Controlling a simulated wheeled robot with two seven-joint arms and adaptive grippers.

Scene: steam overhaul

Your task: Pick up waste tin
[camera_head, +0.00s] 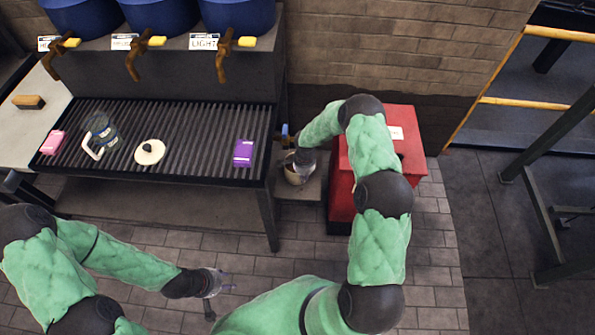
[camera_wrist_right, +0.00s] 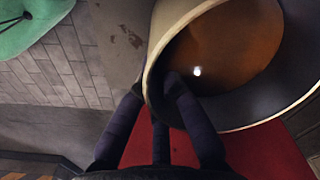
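The waste tin (camera_head: 297,178) is a pale round tin low down between the grill counter and the red cabinet. In the right wrist view the tin (camera_wrist_right: 250,40) has a cream rim and dark brown contents with a bright glint. My right gripper (camera_head: 299,157) reaches down to it; in the wrist view its dark fingers (camera_wrist_right: 155,82) straddle the tin's wall, one inside and one outside, and look closed on it. The tin's underside is hidden. My left gripper (camera_head: 226,280) is open and empty above the brick floor.
The red cabinet (camera_head: 414,153) stands close on the right of the tin. The slatted counter (camera_head: 200,125) on the left carries a glass jug (camera_head: 100,132), a white lid (camera_head: 150,151), a purple box (camera_head: 243,153) and a pink box (camera_head: 52,142).

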